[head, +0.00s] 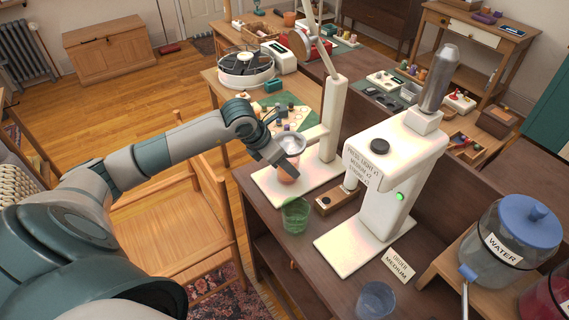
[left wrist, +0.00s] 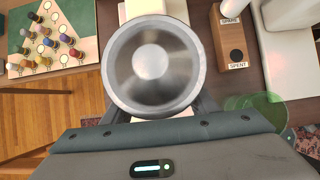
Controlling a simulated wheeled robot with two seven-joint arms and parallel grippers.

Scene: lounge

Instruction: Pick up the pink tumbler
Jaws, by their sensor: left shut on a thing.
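The pink tumbler (head: 287,175) stands at the white stand's base (head: 262,181), below a round metal cup (head: 291,142). My left gripper (head: 284,160) is shut on the tumbler, its fingers just under the metal cup. In the left wrist view the metal cup (left wrist: 150,64) fills the middle and hides the tumbler and the fingertips. A green tumbler (head: 295,216) stands in front of the stand, and a bluish clear one (head: 375,300) stands near the bottom edge. My right gripper is not in view.
A white machine (head: 393,165) with a green light stands right of the stand. A wooden block (head: 336,200) sits between them. Water (head: 508,245) and red dispensers (head: 545,300) stand at the right. A chair (head: 175,222) is under my left arm.

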